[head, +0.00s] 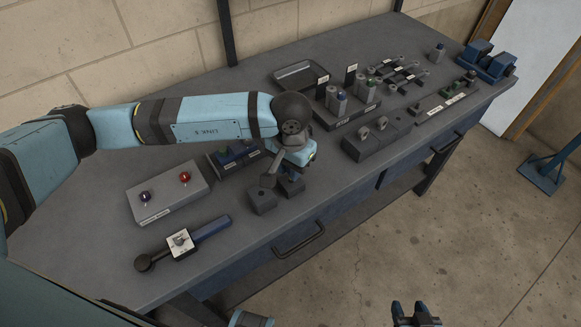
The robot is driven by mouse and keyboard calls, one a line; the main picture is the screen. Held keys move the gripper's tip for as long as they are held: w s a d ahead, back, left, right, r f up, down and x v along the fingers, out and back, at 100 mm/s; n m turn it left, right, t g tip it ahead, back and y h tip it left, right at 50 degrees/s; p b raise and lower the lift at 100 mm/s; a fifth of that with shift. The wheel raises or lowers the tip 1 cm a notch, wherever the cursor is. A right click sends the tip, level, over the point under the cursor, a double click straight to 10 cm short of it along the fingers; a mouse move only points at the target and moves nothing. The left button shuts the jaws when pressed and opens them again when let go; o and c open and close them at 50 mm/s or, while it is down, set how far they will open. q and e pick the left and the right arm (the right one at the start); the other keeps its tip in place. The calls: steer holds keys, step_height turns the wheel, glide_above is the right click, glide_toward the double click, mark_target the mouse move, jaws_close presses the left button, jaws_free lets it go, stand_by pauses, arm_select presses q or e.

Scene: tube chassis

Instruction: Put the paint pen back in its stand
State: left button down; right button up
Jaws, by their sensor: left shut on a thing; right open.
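My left gripper (279,178) reaches down over the front middle of the bench. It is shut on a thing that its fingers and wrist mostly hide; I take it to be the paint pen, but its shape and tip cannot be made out. Two small dark blocks are close under the gripper, a left one (262,202) and a right one (291,187). The left one shows a small dark spot on top; I cannot tell which is the pen's stand. My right gripper (414,314) is open and empty at the bottom edge, over the floor, away from the bench.
On the grey bench (90,240), a box with two knobs (167,194) and a blue-handled tool (185,243) lie left. Behind the gripper are a dark rack (232,157) and a tray (300,75). Holders with bottles (345,110) and tools crowd the right.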

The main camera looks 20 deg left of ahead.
arm_select(q)
steer(key=shift+f, duration=0.15)
arm_select(e)
steer(key=shift+f, duration=0.2)
arm_select(q)
steer(key=shift+f+b, duration=1.2)
steer(key=shift+b, duration=0.15)
steer(key=c, duration=0.9)
jaws_free()
arm_select(e)
step_height(320, 180, down, 3)
steer(key=shift+r, duration=0.1)
arm_select(q)
steer(key=shift+r, duration=0.8)
step_height(320, 180, up, 12)
steer(key=shift+r, duration=0.25)
arm_select(e)
steer(key=shift+w+a+r+m+g, duration=0.15)
steer(key=shift+a+r, duration=0.05)
steer(key=shift+r, duration=0.25)
steer(key=shift+w+a+r+m+g, duration=0.15)
steer(key=shift+r, duration=0.25)
